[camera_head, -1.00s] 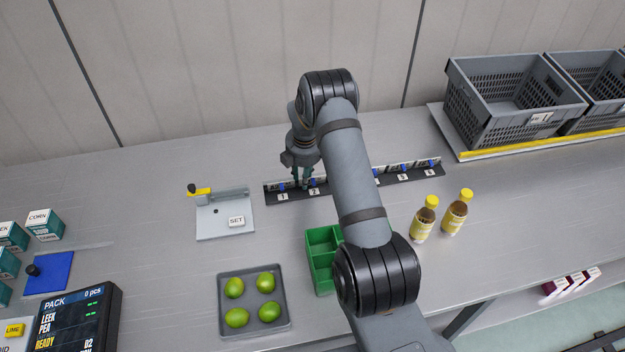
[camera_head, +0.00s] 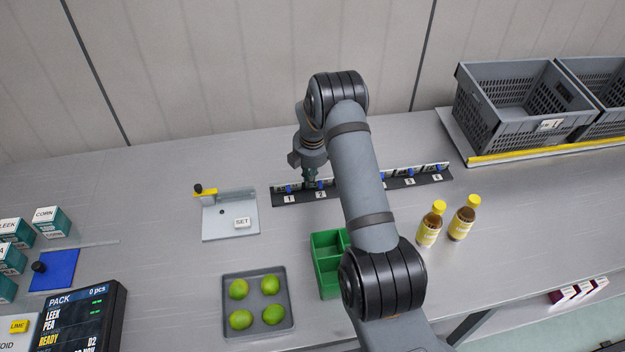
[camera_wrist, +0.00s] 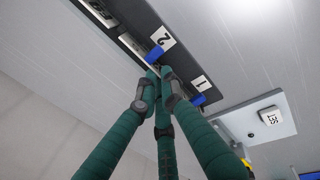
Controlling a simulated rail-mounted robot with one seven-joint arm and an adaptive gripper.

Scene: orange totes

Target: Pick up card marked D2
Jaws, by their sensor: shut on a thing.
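My gripper (camera_head: 311,181) is at the rack near label 2 (camera_head: 320,195). In the wrist view, my gripper's green fingertips (camera_wrist: 161,73) are drawn together on a thin pale card edge between label 2 (camera_wrist: 164,43) and label 1 (camera_wrist: 202,84). The fingers hide most of this card, and no D2 marking can be read. The card appears still at the rack.
A grey fixture marked SET (camera_head: 225,228) stands left of the rack. A green divided box (camera_head: 327,262), a tray of limes (camera_head: 287,310) and two bottles (camera_head: 430,228) are nearer. Grey crates (camera_head: 505,135) stand at the back right.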

